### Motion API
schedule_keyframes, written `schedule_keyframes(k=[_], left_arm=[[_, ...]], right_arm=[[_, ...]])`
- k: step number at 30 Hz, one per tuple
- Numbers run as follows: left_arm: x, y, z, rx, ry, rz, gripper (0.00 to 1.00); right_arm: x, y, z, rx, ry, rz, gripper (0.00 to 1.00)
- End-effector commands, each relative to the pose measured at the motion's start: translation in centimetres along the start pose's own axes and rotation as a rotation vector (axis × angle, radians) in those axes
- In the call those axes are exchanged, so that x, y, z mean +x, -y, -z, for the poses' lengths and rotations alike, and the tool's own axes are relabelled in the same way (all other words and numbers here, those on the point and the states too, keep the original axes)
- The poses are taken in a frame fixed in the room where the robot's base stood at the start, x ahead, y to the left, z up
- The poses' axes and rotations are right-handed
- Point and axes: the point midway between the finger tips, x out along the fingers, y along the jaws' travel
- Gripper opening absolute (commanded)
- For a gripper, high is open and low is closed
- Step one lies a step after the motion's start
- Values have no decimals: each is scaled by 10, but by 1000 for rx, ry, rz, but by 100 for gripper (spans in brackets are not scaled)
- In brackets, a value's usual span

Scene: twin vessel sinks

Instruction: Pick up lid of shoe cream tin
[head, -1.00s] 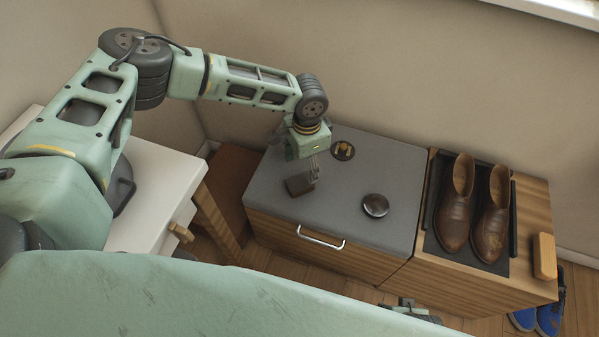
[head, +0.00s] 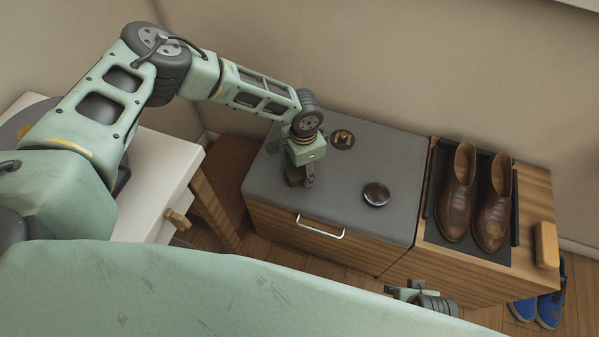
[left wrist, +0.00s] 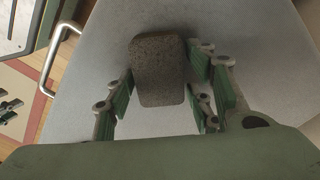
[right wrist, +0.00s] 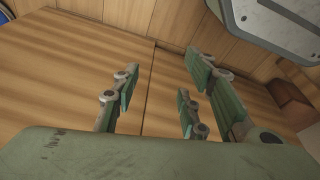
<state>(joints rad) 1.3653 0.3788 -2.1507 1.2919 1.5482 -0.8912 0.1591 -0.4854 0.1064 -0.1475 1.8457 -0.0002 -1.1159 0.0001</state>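A round dark disc with a shiny top (head: 376,194) lies on the grey cabinet top. Another dark disc with a yellow mark (head: 342,139) lies near the back. I cannot tell for sure which is the tin's lid. My left gripper (head: 303,184) points down left of both discs. In the left wrist view it is open (left wrist: 163,78), with a dark speckled block (left wrist: 158,72) between its fingers; I see gaps at the sides. In the head view the gripper mostly hides this block. My right gripper (head: 408,294) is low before the cabinet, open and empty (right wrist: 158,85).
Brown shoes (head: 457,200) stand on a dark mat at the right, beside a tan block (head: 546,245). The grey top (head: 340,215) has free room around the discs. A drawer handle (head: 320,228) juts out in front. A white table (head: 150,190) is at left.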

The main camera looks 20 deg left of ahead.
Motion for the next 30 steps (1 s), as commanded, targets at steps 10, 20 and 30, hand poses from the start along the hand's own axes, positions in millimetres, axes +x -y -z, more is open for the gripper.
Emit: schedule_keyframes(k=[10,20,30], left_arm=[[0,0,0,0,0,0,28],[-9,0,0,-1,0,-1,28],[-57,-18,20,5,-3,-3,28]], right_arm=[[0,0,0,0,-1,0,40],[0,0,0,0,-3,1,40],[39,2,-26,-4,26,3,40]])
